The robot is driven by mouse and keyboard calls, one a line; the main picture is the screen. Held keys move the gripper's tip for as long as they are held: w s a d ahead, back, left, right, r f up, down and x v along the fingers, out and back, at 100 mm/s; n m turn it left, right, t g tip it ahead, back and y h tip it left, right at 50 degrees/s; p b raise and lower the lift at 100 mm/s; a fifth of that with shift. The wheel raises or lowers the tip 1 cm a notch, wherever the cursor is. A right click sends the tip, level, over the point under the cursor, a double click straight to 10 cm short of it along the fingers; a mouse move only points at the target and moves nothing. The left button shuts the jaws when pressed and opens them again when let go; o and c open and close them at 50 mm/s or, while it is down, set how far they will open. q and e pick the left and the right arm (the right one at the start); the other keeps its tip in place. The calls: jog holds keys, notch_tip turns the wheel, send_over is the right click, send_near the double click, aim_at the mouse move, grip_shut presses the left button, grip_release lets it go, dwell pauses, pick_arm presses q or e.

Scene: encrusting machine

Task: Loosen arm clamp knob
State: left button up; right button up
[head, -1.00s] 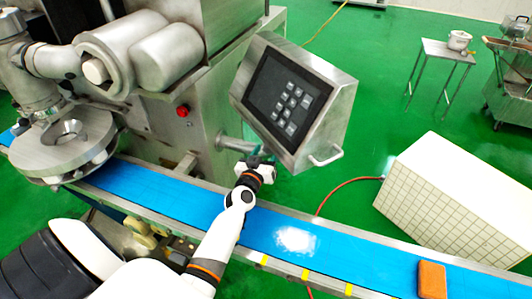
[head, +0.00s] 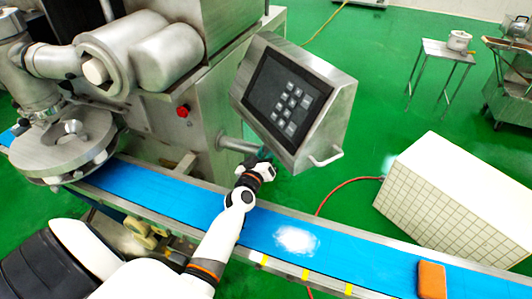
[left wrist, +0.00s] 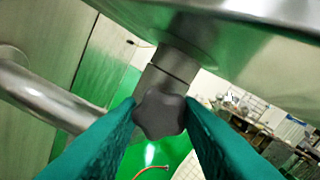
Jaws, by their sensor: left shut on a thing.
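The arm clamp knob (left wrist: 160,114) is a dark grey, lobed knob below the control panel, seen in the left wrist view at the end of a metal clamp stub (left wrist: 166,70). My left gripper (left wrist: 160,118) has its two green fingers on either side of the knob, touching it and shut on it. In the head view my left gripper (head: 263,156) is under the lower left edge of the control panel (head: 295,100), beside the metal support arm (head: 236,144). The knob itself is hidden there. My right gripper is not in view.
The steel machine (head: 185,70) stands behind left. A white tiled box (head: 450,195) is on the right.

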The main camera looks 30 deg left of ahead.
pick_arm(q)
jog(key=n, duration=0.3)
jog(key=shift+n, duration=0.4)
jog(key=n, duration=0.3)
jog(key=shift+n, duration=0.3)
jog(key=n, duration=0.4)
jog(key=shift+n, duration=0.3)
jog(key=n, duration=0.3)
jog(key=shift+n, duration=0.3)
jog(key=n, duration=1.1)
jog(key=shift+f, duration=0.1)
jog(key=o, duration=1)
